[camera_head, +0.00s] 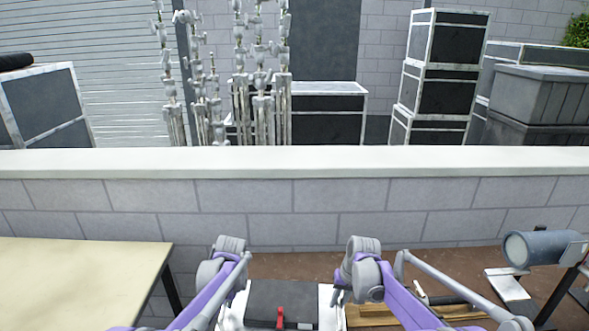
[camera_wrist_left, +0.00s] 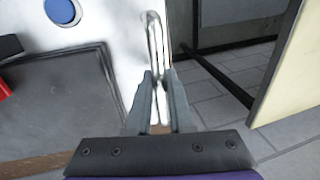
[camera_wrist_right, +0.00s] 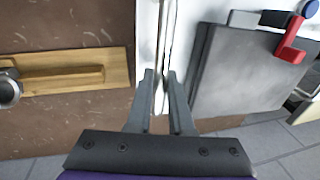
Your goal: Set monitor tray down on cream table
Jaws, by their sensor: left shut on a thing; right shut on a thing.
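The monitor tray (camera_head: 280,299) is a white board with a dark grey panel and a red part, low in the middle of the head view. My left gripper (camera_wrist_left: 158,80) is shut on a metal loop handle at one side of the tray. My right gripper (camera_wrist_right: 161,82) is shut on the tray's opposite side, where a thin pale bar runs between the fingers. The cream table (camera_head: 70,278) is at lower left in the head view, apart from the tray. Its edge also shows at the right of the left wrist view (camera_wrist_left: 285,85).
A brown surface (camera_wrist_right: 60,120) with a wooden plank (camera_wrist_right: 70,72) lies beside the tray. A grey cylindrical lamp (camera_head: 543,248) stands at the right. A low block wall (camera_head: 300,205) crosses behind; stands and cases are beyond it. Tiled floor shows between tray and table.

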